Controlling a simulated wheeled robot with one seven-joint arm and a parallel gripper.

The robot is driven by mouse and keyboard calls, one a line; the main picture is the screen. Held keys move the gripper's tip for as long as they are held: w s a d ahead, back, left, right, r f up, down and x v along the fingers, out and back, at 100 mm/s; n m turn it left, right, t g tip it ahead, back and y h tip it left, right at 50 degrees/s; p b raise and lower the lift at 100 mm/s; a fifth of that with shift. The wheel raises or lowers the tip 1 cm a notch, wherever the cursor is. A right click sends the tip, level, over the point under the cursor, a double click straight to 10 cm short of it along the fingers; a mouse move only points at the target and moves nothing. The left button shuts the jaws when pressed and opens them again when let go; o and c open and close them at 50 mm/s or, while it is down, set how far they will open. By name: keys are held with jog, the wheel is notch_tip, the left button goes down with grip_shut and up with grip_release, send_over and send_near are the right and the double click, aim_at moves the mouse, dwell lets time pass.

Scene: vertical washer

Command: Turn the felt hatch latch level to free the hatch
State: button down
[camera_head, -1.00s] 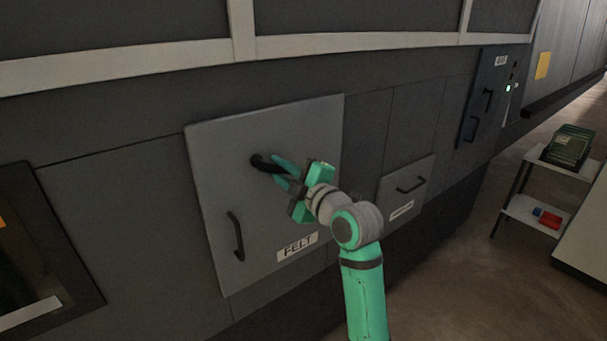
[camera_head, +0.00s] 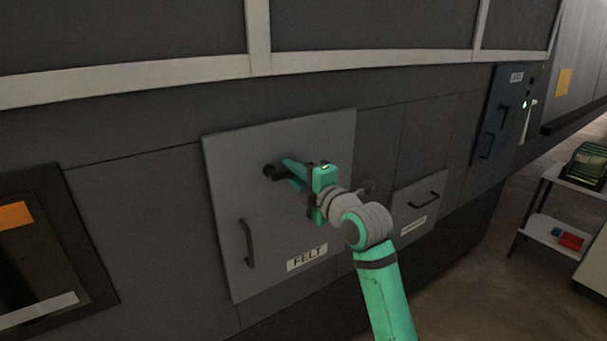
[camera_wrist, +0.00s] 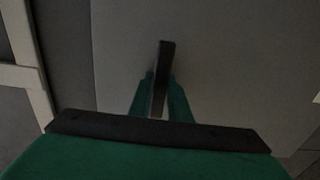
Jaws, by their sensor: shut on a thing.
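The felt hatch (camera_head: 225,190) is a grey square panel labelled FELT, lying flush in the dark machine wall. Its latch (camera_head: 269,170) is a short dark lever on a round pivot at the upper middle of the panel. The lever points right from the pivot; its exact tilt is partly hidden by my fingers. My green gripper (camera_head: 296,173) is shut on the lever. In the wrist view the dark latch bar (camera_wrist: 164,65) stands between the two green fingertips (camera_wrist: 161,92), with its end showing beyond them.
A fixed dark pull handle (camera_head: 247,243) is on the hatch's lower left. A smaller grey hatch (camera_head: 418,205) with a handle lies to the right, behind my forearm. Farther right are a dark blue panel (camera_head: 497,115) and a white shelf cart (camera_head: 545,228). A dark-framed opening (camera_head: 85,240) is at left.

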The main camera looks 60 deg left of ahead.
jog(key=shift+s, duration=0.15)
jog(key=c, duration=1.6)
grip_release()
jog(key=shift+a, duration=0.1)
jog(key=shift+c, duration=0.2)
jog(key=w+d, duration=0.1)
jog(key=d, duration=1)
jog(key=shift+w, duration=0.25)
